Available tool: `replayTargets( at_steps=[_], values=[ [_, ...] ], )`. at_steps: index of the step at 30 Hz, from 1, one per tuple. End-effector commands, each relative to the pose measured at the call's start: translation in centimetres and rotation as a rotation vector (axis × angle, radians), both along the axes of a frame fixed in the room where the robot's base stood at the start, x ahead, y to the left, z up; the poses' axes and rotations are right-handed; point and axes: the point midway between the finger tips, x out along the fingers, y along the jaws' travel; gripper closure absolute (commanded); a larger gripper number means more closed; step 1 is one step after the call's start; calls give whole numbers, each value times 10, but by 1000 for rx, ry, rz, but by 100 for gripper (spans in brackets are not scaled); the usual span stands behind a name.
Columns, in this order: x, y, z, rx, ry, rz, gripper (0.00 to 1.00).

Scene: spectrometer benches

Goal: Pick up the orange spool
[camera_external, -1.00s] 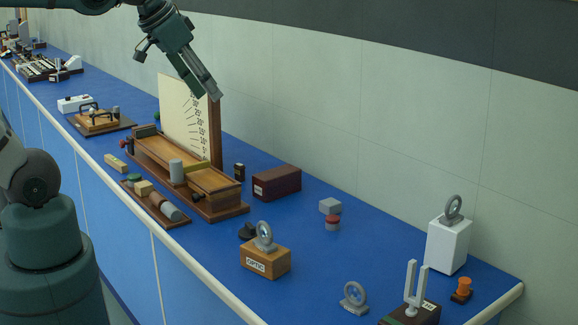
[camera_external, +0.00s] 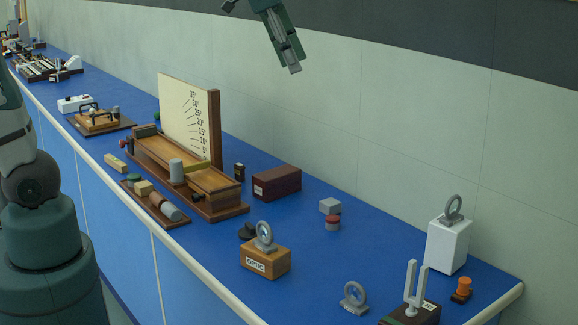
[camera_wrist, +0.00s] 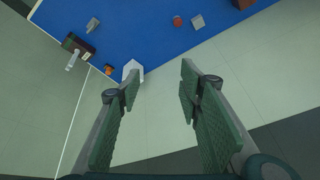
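The orange spool (camera_external: 463,285) stands on a small dark base on the blue bench, near its right end, to the right of a white block. It also shows small in the wrist view (camera_wrist: 109,69), left of the white block. My gripper (camera_external: 293,68) is high above the bench at the top middle of the external view, well apart from the spool. In the wrist view my gripper's two green fingers (camera_wrist: 160,82) stand wide apart with nothing between them.
The white block (camera_external: 447,246) with a grey ring on top and a tuning fork on a dark box (camera_external: 412,312) stand close to the spool. A ring lens (camera_external: 354,297) and a wooden optic block (camera_external: 265,260) are further left. The wall runs behind the bench.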

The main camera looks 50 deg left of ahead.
Motion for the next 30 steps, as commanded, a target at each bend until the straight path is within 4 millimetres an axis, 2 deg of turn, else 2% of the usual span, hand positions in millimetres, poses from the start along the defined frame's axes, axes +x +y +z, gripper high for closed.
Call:
replayTargets(
  at_steps=[3,14,30],
  values=[
    [19,-22,4,15,16,-58,64],
    [70,-88,5,56,64,-233,64],
    [133,-201,-14,115,131,-502,64]
  ],
)
